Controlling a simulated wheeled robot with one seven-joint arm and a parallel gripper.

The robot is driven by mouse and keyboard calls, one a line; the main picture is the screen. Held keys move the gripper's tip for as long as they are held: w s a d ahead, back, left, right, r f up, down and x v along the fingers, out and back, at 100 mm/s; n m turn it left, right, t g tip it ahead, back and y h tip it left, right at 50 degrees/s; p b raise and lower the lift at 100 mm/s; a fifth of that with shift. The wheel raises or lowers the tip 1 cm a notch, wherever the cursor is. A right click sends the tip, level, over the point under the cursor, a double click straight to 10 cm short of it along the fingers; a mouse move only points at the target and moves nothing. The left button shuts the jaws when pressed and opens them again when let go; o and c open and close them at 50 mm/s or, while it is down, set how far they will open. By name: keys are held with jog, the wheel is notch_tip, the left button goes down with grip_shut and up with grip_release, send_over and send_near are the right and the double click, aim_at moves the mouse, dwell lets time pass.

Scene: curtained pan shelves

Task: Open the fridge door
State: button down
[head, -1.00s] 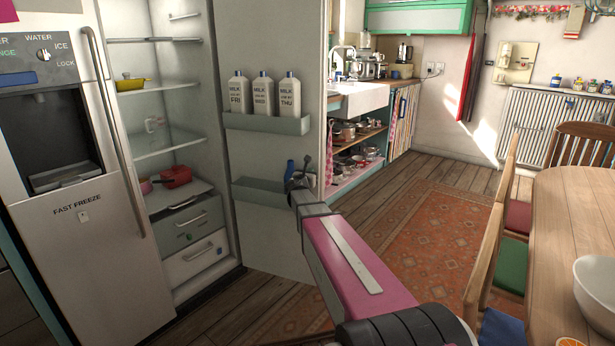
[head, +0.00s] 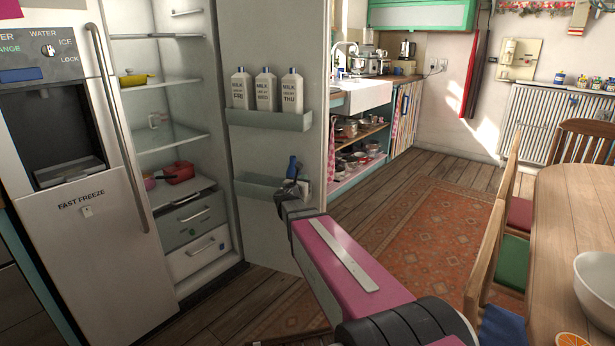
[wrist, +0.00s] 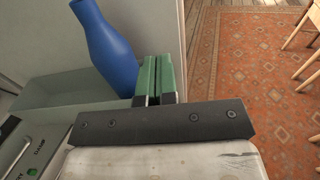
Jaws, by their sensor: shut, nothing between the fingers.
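The fridge door (head: 270,45) stands wide open, its inner side facing me. It carries an upper bin (head: 268,119) with milk bottles and a lower bin (head: 258,186) with a blue bottle (head: 293,165). The blue bottle also shows large in the wrist view (wrist: 103,42). My gripper (head: 300,184) is in front of the lower bin, close to the door's inner side and free edge. In the wrist view its green fingers (wrist: 160,74) are together and empty, just right of the blue bottle. I cannot tell whether they touch the door.
The open fridge compartment (head: 168,135) holds a yellow pot (head: 136,78) and a red pot (head: 180,173). The freezer door (head: 85,235) at left is shut. A wooden table (head: 575,220) with chairs stands at right. The rug (head: 420,235) and the floor beyond the door are clear.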

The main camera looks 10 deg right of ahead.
jog(key=shift+v, duration=1.2)
jog(key=s+d+f+m+g+y, duration=0.1)
jog(key=s+d+f+m+g, duration=0.1)
jog(key=s+f+m+g, duration=0.45)
jog(key=s+d+f+m+g+y, duration=0.1)
jog(key=s+d+f+m+g, duration=0.2)
jog(key=s+f+m, duration=0.7)
jog(key=s+a+f+m+g+y, duration=0.4)
jog(key=s+a+m+y, duration=0.4)
jog(key=m, duration=0.4)
jog(key=shift+s+m+g, duration=0.35)
jog(key=shift+s+g, duration=0.35)
jog(key=shift+g, duration=0.05)
